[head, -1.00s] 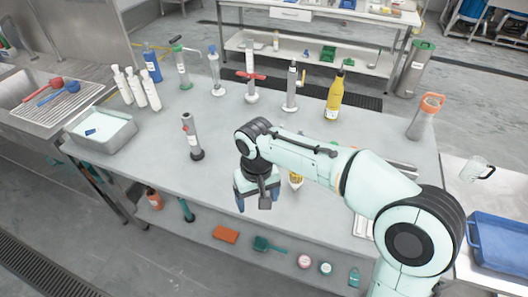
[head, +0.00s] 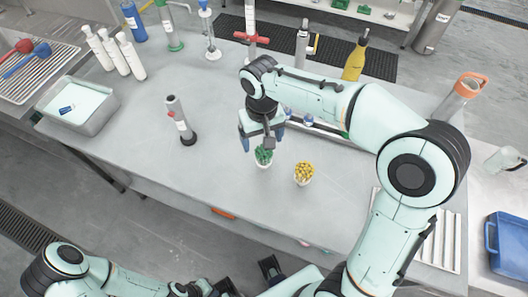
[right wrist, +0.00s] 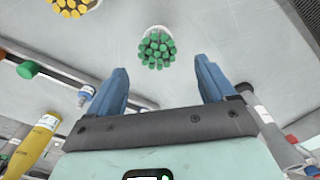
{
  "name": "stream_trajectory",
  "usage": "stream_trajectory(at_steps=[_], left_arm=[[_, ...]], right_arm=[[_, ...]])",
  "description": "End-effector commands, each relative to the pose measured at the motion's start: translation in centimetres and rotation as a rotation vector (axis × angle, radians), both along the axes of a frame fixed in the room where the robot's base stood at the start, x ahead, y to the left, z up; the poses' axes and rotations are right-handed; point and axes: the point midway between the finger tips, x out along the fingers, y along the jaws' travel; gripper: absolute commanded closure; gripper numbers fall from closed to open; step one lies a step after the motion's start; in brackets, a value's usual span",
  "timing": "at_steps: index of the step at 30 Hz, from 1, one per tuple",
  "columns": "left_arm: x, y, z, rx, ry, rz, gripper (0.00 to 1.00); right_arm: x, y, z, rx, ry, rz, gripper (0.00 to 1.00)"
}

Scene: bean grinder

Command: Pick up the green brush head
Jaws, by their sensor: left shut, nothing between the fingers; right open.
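The green brush head (head: 263,155) is a round cluster of green bristle tips on a pale base, on the grey table (head: 130,150). It also shows in the right wrist view (right wrist: 157,47), ahead of my open fingers and apart from them. My right gripper (head: 262,140) is open and empty, just behind and above the green brush head in the head view, partly overlapping it. My left gripper (head: 268,270) is shut and empty at the bottom edge, mostly cut off; its fingertips are hard to make out.
A yellow brush head (head: 304,173) stands close by to the right. A grey upright tool (head: 180,120) stands to the left, and a tray (head: 80,105) further left. White bottles, a yellow bottle (head: 356,60) and stands line the back. The front left of the table is clear.

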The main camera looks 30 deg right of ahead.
Motion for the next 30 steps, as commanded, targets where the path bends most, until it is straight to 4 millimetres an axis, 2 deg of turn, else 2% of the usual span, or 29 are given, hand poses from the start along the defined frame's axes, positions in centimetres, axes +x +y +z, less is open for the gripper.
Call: stream_trajectory(at_steps=[1, 6, 14, 21, 24, 30], left_arm=[[-0.2, 0.0, -0.3, 0.0, 0.002, 0.0, 1.0], [-0.3, 0.0, -0.7, 0.0, 0.003, 0.0, 1.0], [-0.3, 0.0, -0.9, 0.0, 0.004, 0.0, 1.0], [-0.5, 0.0, -1.3, 0.0, 0.006, 0.0, 1.0], [-0.5, 0.0, -1.4, 0.0, 0.006, 0.0, 1.0], [-0.5, 0.0, -1.4, 0.0, 0.006, 0.0, 1.0]], right_arm=[[-0.1, 0.0, -1.3, -0.001, 0.005, -0.001, 0.17], [-0.1, -0.1, -4.1, -0.002, 0.003, -0.001, 0.17], [-0.2, -0.1, -6.0, -0.001, 0.002, -0.001, 0.17], [-0.5, -0.2, -9.5, -0.001, 0.003, -0.001, 0.17], [-0.4, -0.2, -10.2, 0.0, 0.001, -0.001, 0.17], [-0.4, -0.2, -10.2, 0.0, 0.0, -0.001, 0.17]])
